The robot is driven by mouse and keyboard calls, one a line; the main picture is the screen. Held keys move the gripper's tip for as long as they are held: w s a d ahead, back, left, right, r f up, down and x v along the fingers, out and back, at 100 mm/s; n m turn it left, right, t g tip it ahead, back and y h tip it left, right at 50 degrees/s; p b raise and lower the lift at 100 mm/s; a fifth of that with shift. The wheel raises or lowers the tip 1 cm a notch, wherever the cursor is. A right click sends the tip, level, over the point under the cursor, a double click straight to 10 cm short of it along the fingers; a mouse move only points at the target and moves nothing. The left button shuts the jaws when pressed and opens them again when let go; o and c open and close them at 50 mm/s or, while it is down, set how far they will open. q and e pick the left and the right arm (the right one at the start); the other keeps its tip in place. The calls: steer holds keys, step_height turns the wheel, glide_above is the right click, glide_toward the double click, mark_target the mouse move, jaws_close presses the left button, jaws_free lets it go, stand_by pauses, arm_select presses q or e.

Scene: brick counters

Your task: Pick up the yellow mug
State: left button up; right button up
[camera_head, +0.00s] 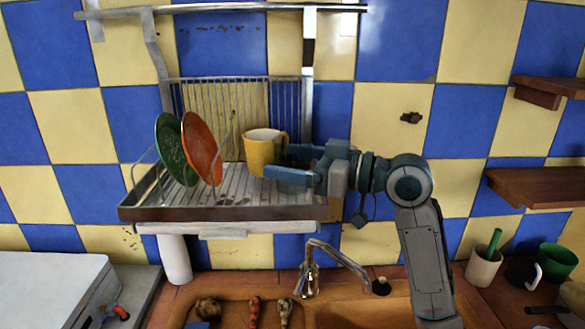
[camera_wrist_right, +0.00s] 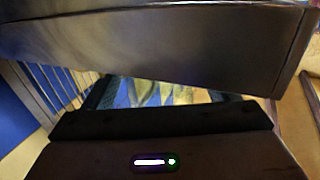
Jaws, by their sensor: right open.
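The yellow mug (camera_head: 262,153) stands upright on the metal dish rack (camera_head: 200,213), right of the plates. Its handle is on its right side. My right gripper (camera_head: 272,163) reaches in from the right, with its blue fingers apart at the mug's right side. The near finger passes in front of the mug's lower right edge. I cannot tell whether the fingers touch the mug. In the right wrist view the mug cannot be made out clearly; a dark rack edge (camera_wrist_right: 160,45) fills the top. My left gripper is not in view.
A green plate (camera_head: 170,148) and an orange plate (camera_head: 201,148) stand on edge in the rack's left part. A faucet (camera_head: 330,250) and sink (camera_head: 365,314) lie below. Wooden shelves (camera_head: 535,187) are at the right, above a white cup (camera_head: 483,267) and a green cup (camera_head: 556,262).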

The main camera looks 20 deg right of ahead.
mark_target(309, 147)
steer(key=c, duration=1.1)
steer(key=shift+c, duration=0.2)
steer(key=shift+r, duration=0.15)
steer(key=shift+r+b, duration=0.3)
steer(key=shift+r, duration=0.15)
steer(key=shift+s+d+r+b, duration=0.1)
steer(key=shift+s+r+b, duration=0.2)
steer(key=shift+r, duration=0.25)
steer(key=shift+s+d+r+b, duration=0.1)
steer(key=shift+s+r+b, duration=0.05)
steer(key=shift+r+b, duration=0.3)
steer(key=s+d+r+b, duration=0.1)
steer(key=s+b, duration=0.1)
steer(key=s, duration=0.5)
steer(key=s+d+b, duration=0.2)
steer(key=s+b, duration=0.1)
steer(key=s, duration=0.4)
steer(key=shift+s+d+r, duration=0.25)
steer(key=shift+s+r, duration=0.1)
steer(key=shift+r, duration=0.05)
